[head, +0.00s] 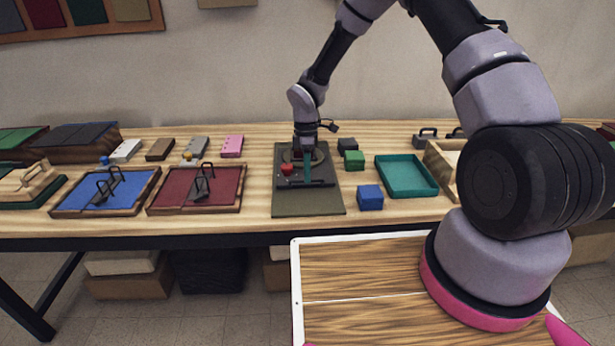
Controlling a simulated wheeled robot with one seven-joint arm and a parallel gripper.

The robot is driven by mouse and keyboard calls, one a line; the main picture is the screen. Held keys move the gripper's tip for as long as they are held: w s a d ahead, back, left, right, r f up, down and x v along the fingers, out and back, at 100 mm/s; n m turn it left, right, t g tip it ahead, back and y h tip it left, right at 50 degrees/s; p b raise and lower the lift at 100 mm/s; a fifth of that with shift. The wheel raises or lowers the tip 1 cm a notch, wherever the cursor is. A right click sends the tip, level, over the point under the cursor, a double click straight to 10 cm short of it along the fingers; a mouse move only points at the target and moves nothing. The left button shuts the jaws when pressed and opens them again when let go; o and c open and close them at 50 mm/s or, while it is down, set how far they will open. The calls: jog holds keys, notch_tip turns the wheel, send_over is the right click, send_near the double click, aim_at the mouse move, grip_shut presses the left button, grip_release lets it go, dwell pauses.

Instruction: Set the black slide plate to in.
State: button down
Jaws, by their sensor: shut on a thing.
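The black slide plate (292,179) lies on a dark grey-green board (308,207) at the middle of the table. A round tan part (318,154) shows behind my wrist on the board. A small red piece (287,168) sits at the plate's left side. My gripper (307,172) points down over the plate and is shut on it, at a narrow upright part near its middle. The exact grip is small and partly hidden by my wrist. I cannot tell how far the plate has slid.
A blue block (370,197), a green block (354,159) and a teal tray (406,176) stand to the right. A red velvet panel (220,184) and a blue one (88,192), both framed with handles, lie to the left. The board's front part is bare.

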jog(key=c, duration=0.9)
grip_release()
jog(key=shift+r, duration=0.1)
jog(key=v, duration=1)
jog(key=shift+r, duration=0.3)
